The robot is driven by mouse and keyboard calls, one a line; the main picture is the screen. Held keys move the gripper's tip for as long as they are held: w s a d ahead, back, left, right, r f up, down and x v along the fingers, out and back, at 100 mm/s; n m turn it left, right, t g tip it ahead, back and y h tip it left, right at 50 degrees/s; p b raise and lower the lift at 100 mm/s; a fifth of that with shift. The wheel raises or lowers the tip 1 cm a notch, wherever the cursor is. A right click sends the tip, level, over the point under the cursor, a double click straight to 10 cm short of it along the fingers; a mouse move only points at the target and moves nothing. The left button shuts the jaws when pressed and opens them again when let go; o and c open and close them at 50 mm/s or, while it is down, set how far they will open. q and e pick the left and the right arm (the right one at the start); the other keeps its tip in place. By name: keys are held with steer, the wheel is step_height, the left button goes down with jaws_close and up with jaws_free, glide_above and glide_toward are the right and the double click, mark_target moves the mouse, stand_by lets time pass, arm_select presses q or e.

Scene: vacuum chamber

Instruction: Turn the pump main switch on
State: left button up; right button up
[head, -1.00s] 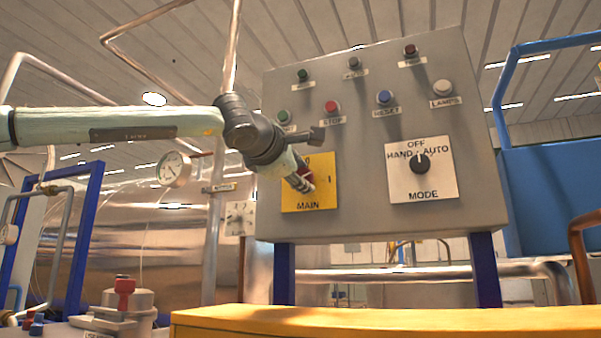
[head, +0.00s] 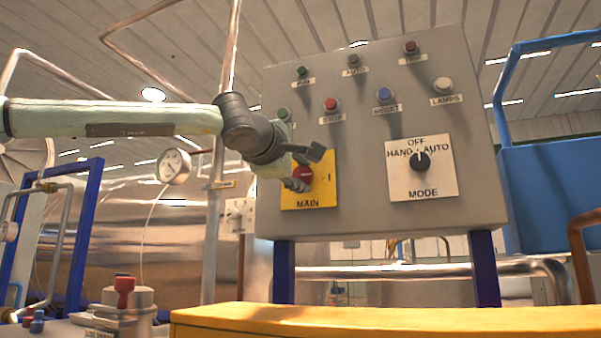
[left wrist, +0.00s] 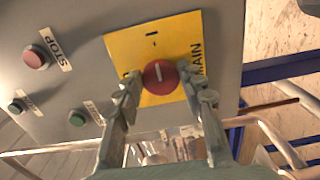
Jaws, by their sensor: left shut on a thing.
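The pump main switch is a round red knob (head: 303,174) on a yellow plate (head: 318,200) marked MAIN, low on the left of the grey panel. In the left wrist view the knob (left wrist: 160,76) sits between the two fingertips of my left gripper (left wrist: 163,90), which is shut on it. The white line on the knob runs up and down in that view, in line with the I mark at the top of the plate. The 0 mark at the left is partly hidden by a finger. My right gripper is not in view.
The grey control panel (head: 365,215) also carries a black MODE selector (head: 420,161), a red STOP button (head: 332,104), a blue RESET button (head: 384,96) and a LAMPS button (head: 443,86). A yellow surface (head: 400,318) lies in front below. A gauge (head: 174,166) stands left.

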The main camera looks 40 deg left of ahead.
arm_select(q)
steer(key=o, duration=1.1)
steer(key=v, duration=1.2)
